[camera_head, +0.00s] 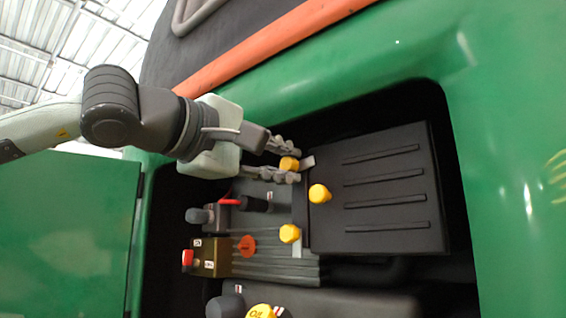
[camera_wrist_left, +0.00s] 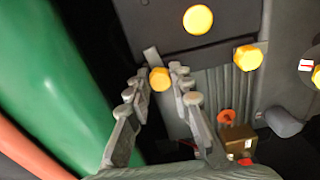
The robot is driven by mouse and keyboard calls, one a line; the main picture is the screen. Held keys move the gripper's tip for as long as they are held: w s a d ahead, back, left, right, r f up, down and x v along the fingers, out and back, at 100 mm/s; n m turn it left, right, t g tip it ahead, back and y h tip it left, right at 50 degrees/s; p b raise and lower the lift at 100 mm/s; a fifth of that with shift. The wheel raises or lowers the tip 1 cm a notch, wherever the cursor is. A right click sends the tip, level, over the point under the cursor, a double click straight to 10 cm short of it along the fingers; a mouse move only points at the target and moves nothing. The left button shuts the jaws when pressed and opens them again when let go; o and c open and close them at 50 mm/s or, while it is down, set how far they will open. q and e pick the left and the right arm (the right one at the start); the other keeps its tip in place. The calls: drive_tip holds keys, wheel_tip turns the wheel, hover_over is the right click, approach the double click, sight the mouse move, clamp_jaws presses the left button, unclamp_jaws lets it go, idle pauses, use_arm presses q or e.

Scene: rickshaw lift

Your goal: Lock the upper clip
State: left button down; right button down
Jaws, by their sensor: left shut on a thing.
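The upper clip (camera_head: 289,163) has a yellow knob and a light metal tab, at the upper left edge of a black ribbed cover (camera_head: 385,225). My left gripper (camera_head: 293,166) reaches in from the left, its fingers on either side of this knob and shut on it. In the left wrist view the yellow knob of the upper clip (camera_wrist_left: 159,80) sits between the two fingertips. A lower clip (camera_head: 290,233) with a yellow knob is at the cover's lower left edge. Another yellow knob (camera_head: 319,193) is on the cover itself. My right gripper is not in view.
The dark opening is framed by a green body panel (camera_head: 510,150), with a green door (camera_head: 80,225) open at left. A brass-coloured box (camera_head: 212,258), a red-orange cap (camera_head: 247,245) and a yellow oil cap (camera_head: 261,311) are below the gripper.

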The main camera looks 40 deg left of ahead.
use_arm(q)
drive_tip(key=shift+m, duration=0.9)
drive_tip(key=c, duration=1.3)
unclamp_jaws()
drive_tip(key=s, duration=0.8)
drive_tip(key=s+a, duration=0.1)
drive_tip(key=s, duration=0.3)
